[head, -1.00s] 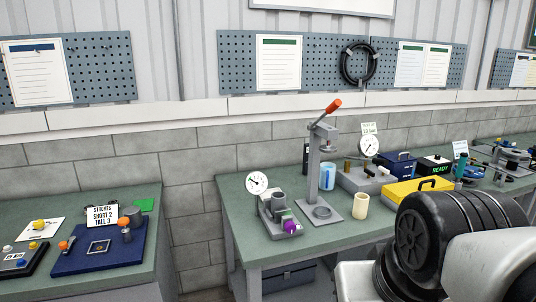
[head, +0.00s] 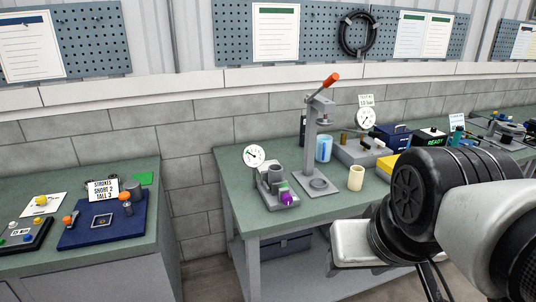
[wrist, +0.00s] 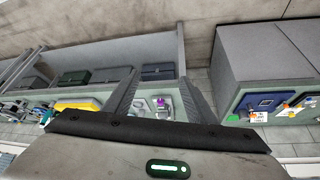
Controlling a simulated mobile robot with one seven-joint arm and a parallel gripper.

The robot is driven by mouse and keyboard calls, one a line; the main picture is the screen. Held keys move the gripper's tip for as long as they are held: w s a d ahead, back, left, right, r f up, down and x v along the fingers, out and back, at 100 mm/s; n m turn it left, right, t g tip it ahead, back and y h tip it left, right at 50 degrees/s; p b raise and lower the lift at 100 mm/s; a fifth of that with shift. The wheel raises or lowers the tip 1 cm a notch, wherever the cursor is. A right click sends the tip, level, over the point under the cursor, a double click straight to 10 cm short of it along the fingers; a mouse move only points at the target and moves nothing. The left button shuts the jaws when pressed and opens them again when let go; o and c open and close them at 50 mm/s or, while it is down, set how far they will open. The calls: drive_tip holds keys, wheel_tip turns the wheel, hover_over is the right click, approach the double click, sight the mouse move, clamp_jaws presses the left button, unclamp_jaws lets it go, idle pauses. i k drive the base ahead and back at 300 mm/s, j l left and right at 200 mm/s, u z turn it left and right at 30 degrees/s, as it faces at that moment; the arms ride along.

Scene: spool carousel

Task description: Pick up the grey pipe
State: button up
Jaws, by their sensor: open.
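A short grey cylinder (head: 276,172), perhaps the grey pipe, stands on a small grey fixture (head: 270,200) with a dial gauge at the left of the middle bench. A purple knob (head: 287,198) is at its front. My gripper (wrist: 160,78) shows in the wrist view with two dark fingers apart and nothing between them nearby. The bench lies well beyond the fingertips, with the purple knob in line with the gap. The fingers are out of sight in the head view, where my arm fills the lower right.
A lever press (head: 318,150) and cream cup (head: 356,178) stand right of the fixture. A yellow case (head: 386,164) is partly behind my arm. A left bench holds a blue board (head: 103,222); a floor gap separates the benches.

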sight(276, 177)
drive_tip(key=i+l+u, duration=0.2)
drive_tip(key=i, duration=0.3)
drive_tip(key=i+l+u, duration=0.2)
drive_tip(key=i, duration=0.35)
drive_tip(key=i+l+u, duration=0.2)
drive_tip(key=i+l, duration=0.15)
drive_tip(key=i, duration=0.15)
